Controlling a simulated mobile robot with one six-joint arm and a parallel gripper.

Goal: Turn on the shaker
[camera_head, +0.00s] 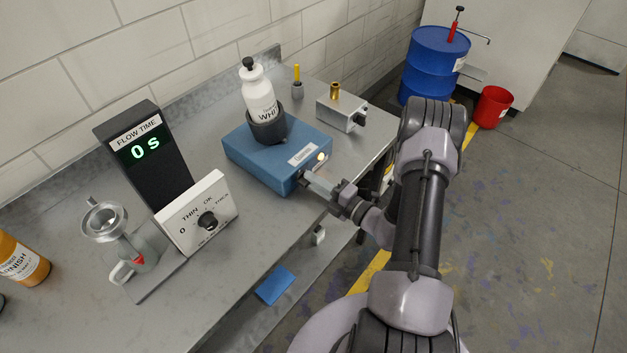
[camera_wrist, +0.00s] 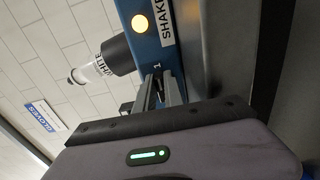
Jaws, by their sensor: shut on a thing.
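The shaker (camera_head: 262,163) is a blue box on the grey bench, with a dark round holder (camera_head: 268,128) on top. A white bottle (camera_head: 259,92) with a black cap stands in the holder. A round lamp (camera_head: 321,157) on the shaker's front glows pale yellow; it looks lit orange-yellow in the wrist view (camera_wrist: 140,23). My gripper (camera_head: 311,180) is at the shaker's front face, below the lamp. Its fingers (camera_wrist: 160,88) are shut on the shaker's switch, which they mostly hide. A "1" mark shows beside the fingers in the wrist view.
A grey box (camera_head: 341,112) with a brass piece stands right of the shaker. A metal cup stand (camera_head: 137,252) is at the left. A blue drum (camera_head: 435,66) and red bucket (camera_head: 491,107) stand on the floor.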

